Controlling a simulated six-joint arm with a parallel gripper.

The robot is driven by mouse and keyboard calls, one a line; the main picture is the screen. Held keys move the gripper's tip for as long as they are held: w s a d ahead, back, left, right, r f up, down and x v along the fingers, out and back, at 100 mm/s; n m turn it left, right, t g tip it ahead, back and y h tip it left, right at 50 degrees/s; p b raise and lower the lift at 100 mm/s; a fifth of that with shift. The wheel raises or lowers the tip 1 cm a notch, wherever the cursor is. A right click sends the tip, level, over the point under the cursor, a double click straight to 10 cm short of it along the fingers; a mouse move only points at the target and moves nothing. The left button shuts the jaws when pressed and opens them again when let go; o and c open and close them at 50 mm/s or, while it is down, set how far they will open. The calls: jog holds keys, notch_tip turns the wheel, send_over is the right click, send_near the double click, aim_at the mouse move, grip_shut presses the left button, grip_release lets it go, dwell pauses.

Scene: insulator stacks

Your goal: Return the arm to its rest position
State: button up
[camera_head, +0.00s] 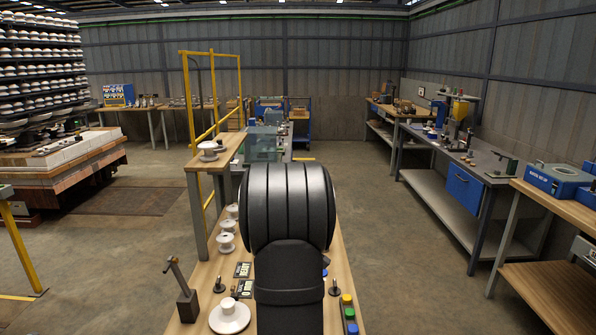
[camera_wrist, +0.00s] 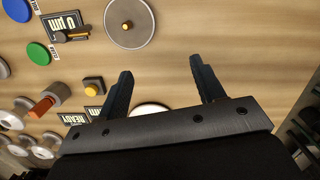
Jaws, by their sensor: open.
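My gripper (camera_wrist: 161,65) shows in the wrist view with its two dark fingers spread apart and nothing between them. It hangs over the wooden bench top (camera_wrist: 235,30). A grey disc with an orange centre (camera_wrist: 122,36) lies just beyond the left fingertip, apart from it. A white round piece (camera_wrist: 150,107) is partly hidden behind the gripper's body. In the head view my black arm fills the middle over the bench (camera_head: 345,235) and hides the gripper.
White insulators (camera_head: 226,242) stand along the bench's left side, near a white disc (camera_head: 229,317) and a dark lever post (camera_head: 185,303). Coloured buttons (camera_head: 348,313) sit at the right edge. A yellow frame (camera_head: 184,95) rises behind left. The right-hand aisle floor (camera_head: 385,235) is clear.

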jog(key=w+a+f, duration=0.1)
jog(key=a, duration=0.1)
jog(key=w+a+f, duration=0.1)
jog(key=a+f, duration=0.2)
jog(key=a, duration=0.1)
jog(key=shift+w+a+f, duration=0.15)
jog(key=shift+w+a, duration=0.15)
jog(key=shift+w, duration=0.1)
